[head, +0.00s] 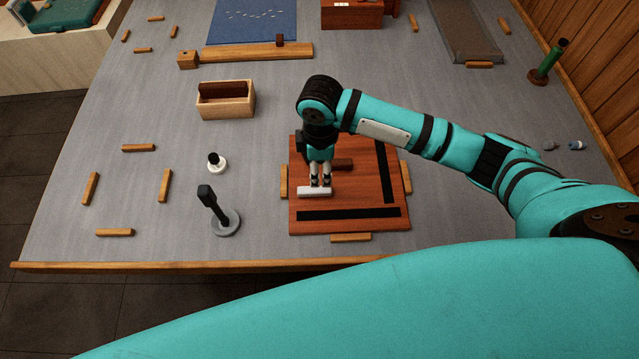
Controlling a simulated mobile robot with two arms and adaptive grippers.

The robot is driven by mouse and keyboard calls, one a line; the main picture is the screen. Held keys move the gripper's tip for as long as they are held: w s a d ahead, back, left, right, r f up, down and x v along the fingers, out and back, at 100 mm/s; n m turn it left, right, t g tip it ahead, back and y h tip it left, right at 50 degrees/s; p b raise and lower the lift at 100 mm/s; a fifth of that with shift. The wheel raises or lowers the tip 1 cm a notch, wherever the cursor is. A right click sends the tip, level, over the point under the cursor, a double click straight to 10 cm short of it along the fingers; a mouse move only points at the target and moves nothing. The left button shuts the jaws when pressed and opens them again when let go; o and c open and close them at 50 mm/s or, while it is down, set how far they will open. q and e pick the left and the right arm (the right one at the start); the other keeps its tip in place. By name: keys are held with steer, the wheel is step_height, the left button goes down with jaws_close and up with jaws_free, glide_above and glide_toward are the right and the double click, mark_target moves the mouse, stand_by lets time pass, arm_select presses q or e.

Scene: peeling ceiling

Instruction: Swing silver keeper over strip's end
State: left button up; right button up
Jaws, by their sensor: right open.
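A reddish-brown board (360,190) lies on the grey table. A black strip (350,213) runs along its near edge and another black strip (385,170) along its right side. A pale silver bar (308,192), which looks like the keeper, lies crosswise near the board's left edge, just beyond the left end of the near strip and apart from it. My right gripper (320,184) points down with its fingertips at the bar's far side; it is open. Whether the fingers touch the bar cannot be told. My left gripper is not in view.
A dark brown block (343,164) sits on the board behind the gripper. Small wooden blocks (350,238) border the board. A black-handled tool on a grey disc (224,222) and a black-topped white knob (217,163) stand left. A wooden box (226,108) stands behind.

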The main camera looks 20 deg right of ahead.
mark_target(320, 189)
step_height(320, 189, down, 6)
steer(key=shift+r, duration=0.2)
step_height(320, 189, down, 3)
steer(key=shift+f, duration=0.15)
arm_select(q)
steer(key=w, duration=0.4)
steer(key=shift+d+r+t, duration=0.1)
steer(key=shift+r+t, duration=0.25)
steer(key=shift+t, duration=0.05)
arm_select(e)
jaws_close()
